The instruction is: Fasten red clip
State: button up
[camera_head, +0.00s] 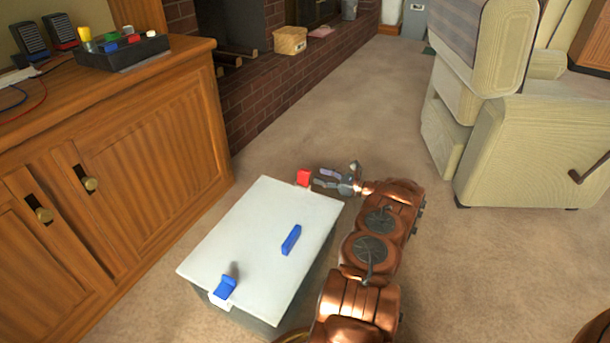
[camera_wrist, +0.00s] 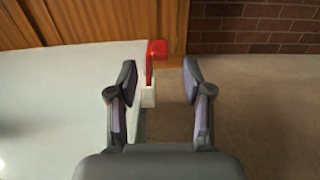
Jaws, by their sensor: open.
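A box with a white lid (camera_head: 262,208) stands on the carpet; the lid also shows in the wrist view (camera_wrist: 60,105). The red clip (camera_head: 303,177) is at the lid's far edge. In the wrist view the red clip (camera_wrist: 157,50) stands raised on a pale mount (camera_wrist: 148,97). A blue clip (camera_head: 225,286) sits at the near edge, and a blue handle (camera_head: 291,240) lies on the lid. My gripper (camera_head: 321,177) is open and empty just right of the red clip. In the wrist view the clip appears between the fingers; contact is not clear.
A wooden cabinet (camera_head: 150,140) stands to the left, with a dark tray (camera_head: 120,55) of small coloured things on top. A brick hearth (camera_head: 300,65) lies behind. A cream armchair (camera_head: 530,150) is at right. Carpet (camera_head: 340,120) is clear beyond the box.

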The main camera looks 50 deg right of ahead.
aim_at(305, 170)
jog(key=shift+b+x, duration=1.15)
jog(key=shift+x, duration=2.6)
grip_shut()
